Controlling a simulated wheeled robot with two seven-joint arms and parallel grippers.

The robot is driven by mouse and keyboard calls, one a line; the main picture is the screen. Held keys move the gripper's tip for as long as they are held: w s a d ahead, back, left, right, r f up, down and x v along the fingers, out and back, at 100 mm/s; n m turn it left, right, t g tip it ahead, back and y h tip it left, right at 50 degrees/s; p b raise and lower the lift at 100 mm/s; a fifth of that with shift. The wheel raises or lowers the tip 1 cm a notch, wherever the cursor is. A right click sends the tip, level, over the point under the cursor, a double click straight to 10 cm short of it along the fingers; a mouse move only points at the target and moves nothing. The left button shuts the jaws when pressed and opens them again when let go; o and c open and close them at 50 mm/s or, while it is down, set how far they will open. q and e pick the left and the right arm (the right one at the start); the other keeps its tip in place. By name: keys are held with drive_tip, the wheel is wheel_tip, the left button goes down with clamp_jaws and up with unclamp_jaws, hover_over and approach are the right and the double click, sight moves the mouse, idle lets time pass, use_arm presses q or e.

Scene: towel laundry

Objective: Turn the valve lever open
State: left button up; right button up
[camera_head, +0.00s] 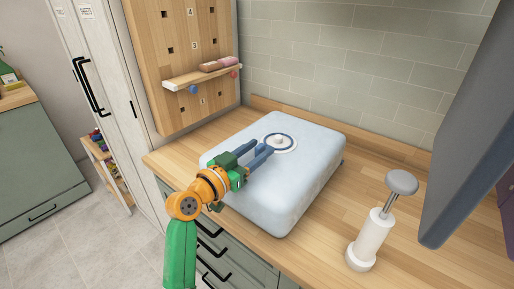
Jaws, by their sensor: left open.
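The valve (283,140) is a round white disc with a dark blue ring on top of a pale, puffy block-shaped bag (300,185). The bag lies on the wooden counter. A small raised piece sits in the middle of the disc; its lever position is too small to tell. My left gripper (261,148) reaches over the bag from the left, its blue fingers open and pointing at the valve. Its fingertips are at the near left edge of the disc; I cannot tell whether they touch it. My right gripper is not in view.
A white hand pump (372,236) with a grey knob stands on the counter (437,235) at right. A large grey-blue panel (472,130) hangs over the right side. A wooden pegboard (180,50) with a small shelf (205,76) stands behind left. The counter between bag and pump is clear.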

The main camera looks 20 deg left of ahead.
use_arm(q)
drive_tip(key=shift+s, duration=0.15)
clamp_jaws()
idle(1.2)
